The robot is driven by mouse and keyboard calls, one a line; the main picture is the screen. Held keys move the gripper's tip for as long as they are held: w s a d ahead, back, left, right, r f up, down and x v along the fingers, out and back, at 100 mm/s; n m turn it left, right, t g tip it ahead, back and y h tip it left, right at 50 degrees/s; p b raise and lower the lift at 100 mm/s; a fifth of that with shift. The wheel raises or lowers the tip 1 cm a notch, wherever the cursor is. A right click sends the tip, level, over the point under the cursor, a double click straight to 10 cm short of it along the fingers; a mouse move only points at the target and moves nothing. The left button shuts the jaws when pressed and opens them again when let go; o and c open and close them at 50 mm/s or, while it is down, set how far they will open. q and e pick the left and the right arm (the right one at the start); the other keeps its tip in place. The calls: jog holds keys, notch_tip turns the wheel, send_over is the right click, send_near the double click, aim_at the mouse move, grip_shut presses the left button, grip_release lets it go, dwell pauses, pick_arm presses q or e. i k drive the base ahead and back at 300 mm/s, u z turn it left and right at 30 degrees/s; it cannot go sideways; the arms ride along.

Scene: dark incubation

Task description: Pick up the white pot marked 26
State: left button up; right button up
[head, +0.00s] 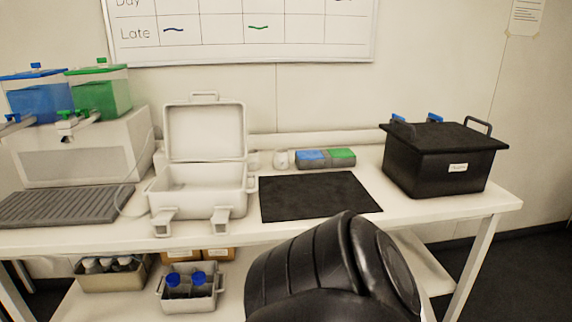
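Two small whitish pots stand at the back of the white bench, behind the black mat: one pot (281,158) just left of the blue and green blocks, and another pot (253,159) beside the open white case, partly hidden by it. They are too small for me to read any number, so I cannot tell whether either is marked 26. Neither of my grippers shows. A black part of one of my arms fills the lower middle of the view and hides part of the bench's front edge.
An open white case (200,205) stands left of the black mat (315,196). A lidded black box (435,170) is at the right. Blue (311,157) and green (341,156) blocks sit behind the mat. Tanks and a grey ribbed tray (65,205) are at left. The mat is bare.

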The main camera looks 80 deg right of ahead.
aim_at(281, 156)
jog(key=z, duration=3.95)
jog(key=i, duration=1.35)
jog(key=u, duration=1)
